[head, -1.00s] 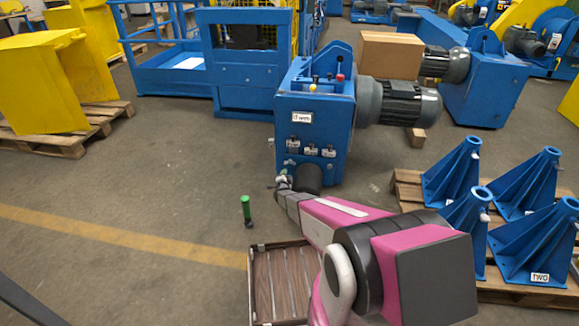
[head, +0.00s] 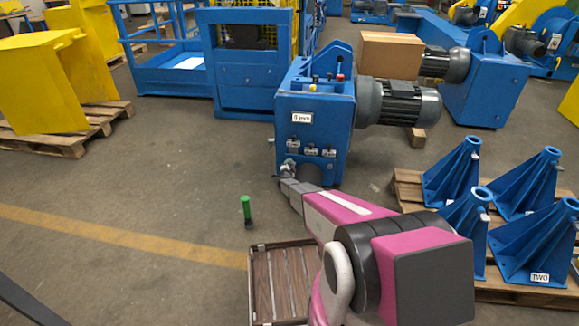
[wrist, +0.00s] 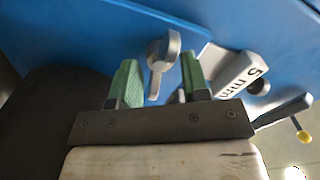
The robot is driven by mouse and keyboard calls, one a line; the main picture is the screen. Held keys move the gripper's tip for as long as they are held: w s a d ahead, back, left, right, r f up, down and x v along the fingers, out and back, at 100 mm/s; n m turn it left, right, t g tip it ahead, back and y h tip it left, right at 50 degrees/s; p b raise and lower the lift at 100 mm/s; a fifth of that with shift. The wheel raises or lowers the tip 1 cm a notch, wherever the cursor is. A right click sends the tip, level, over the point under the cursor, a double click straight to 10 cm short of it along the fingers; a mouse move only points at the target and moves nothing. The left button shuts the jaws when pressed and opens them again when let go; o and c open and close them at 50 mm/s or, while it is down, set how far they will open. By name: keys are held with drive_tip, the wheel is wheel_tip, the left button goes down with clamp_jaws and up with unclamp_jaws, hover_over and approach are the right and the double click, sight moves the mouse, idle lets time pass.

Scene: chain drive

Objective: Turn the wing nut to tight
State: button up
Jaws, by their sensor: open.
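The grey wing nut (wrist: 172,42) sits on the blue machine face in the wrist view, with a rounded wing at the top and a narrow wing reaching down. My gripper (wrist: 158,62) is open, with one green finger on each side of the wing nut. Gaps show between the wing nut and both fingers, and the lower wing reaches into the space between them. In the head view my gripper is at the lower left of the blue machine (head: 314,107). There the wing nut is too small to tell apart.
A pale block marked "5 mm" (wrist: 238,75) lies just right of the right finger. A lever with a yellow knob (wrist: 303,136) is at the lower right. In the head view a slatted crate (head: 284,281) and a green-handled object (head: 247,210) are on the floor nearby.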

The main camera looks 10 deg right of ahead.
drive_tip(key=c, duration=0.7)
idle(0.9)
drive_tip(key=o, duration=0.7)
drive_tip(key=v, duration=1)
drive_tip(key=shift+s, duration=0.35)
